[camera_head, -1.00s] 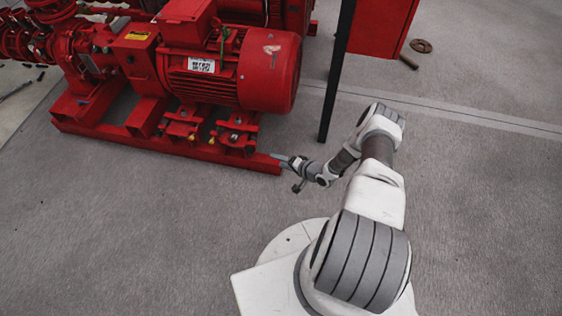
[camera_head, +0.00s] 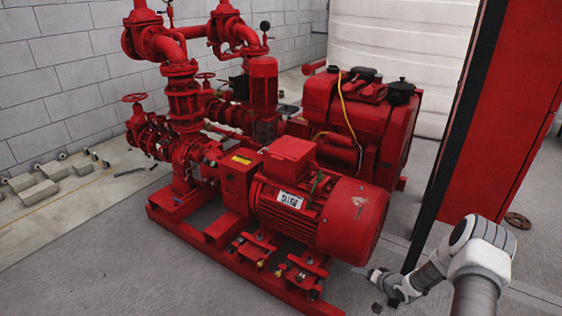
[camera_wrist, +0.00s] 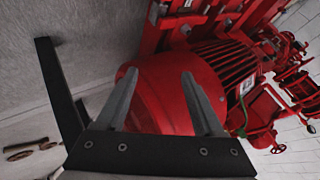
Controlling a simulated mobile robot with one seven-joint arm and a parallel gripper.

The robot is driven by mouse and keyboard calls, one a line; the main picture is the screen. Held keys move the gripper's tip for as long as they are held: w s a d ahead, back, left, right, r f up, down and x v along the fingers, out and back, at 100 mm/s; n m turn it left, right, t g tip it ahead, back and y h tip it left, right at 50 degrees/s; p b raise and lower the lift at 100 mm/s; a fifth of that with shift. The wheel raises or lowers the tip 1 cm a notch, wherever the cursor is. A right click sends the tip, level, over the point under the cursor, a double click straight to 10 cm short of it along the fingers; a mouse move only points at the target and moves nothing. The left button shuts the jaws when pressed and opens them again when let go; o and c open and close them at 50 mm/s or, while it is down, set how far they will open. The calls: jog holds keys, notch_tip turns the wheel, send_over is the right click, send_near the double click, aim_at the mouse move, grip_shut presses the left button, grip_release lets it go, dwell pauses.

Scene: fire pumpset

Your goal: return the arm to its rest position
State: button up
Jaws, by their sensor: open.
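My arm reaches in from the lower right of the head view. My gripper (camera_head: 371,274) is small there, beside the lower right end of the red motor (camera_head: 352,218) and near the foot of the black post (camera_head: 448,150). In the wrist view my gripper (camera_wrist: 160,74) shows two grey fingers spread apart with nothing between them. The rounded red motor casing (camera_wrist: 160,100) fills the view behind the fingers. I cannot tell how far the fingertips are from it. My arm's base is out of view.
The red pumpset stands on a red skid (camera_head: 222,262). A red cabinet (camera_head: 515,110) stands at the right behind the post. Loose blocks (camera_head: 38,192) lie by the block wall at the left. Grey floor (camera_head: 90,275) is clear at the lower left.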

notch_tip(320, 180, up, 17)
jog(key=w+d+n+g+h, duration=0.1)
jog(key=w+d+n+h, duration=0.1)
jog(key=w+h, duration=0.1)
jog(key=s+a+r+n+h, duration=0.15)
jog(key=s+r, duration=0.25)
jog(key=r, duration=1.2)
jog(key=s+a+r+g+h, duration=0.1)
jog(key=s+a+r, duration=0.3)
jog(key=s+r, duration=0.35)
jog(key=s+a+r+g+h, duration=0.1)
jog(key=s+a+r, duration=0.2)
jog(key=s+r, duration=0.45)
jog(key=s+a+r+n+y, duration=0.15)
jog(key=s+a, duration=0.25)
jog(key=s, duration=0.6)
jog(key=s+a+r+n+y, duration=0.15)
jog(key=s+a, duration=0.35)
jog(key=s, duration=0.5)
notch_tip(320, 180, up, 24)
jog(key=p, duration=2.5)
jog(key=shift+w+d, duration=0.3)
jog(key=shift+w, duration=0.1)
jog(key=shift+m, duration=0.25)
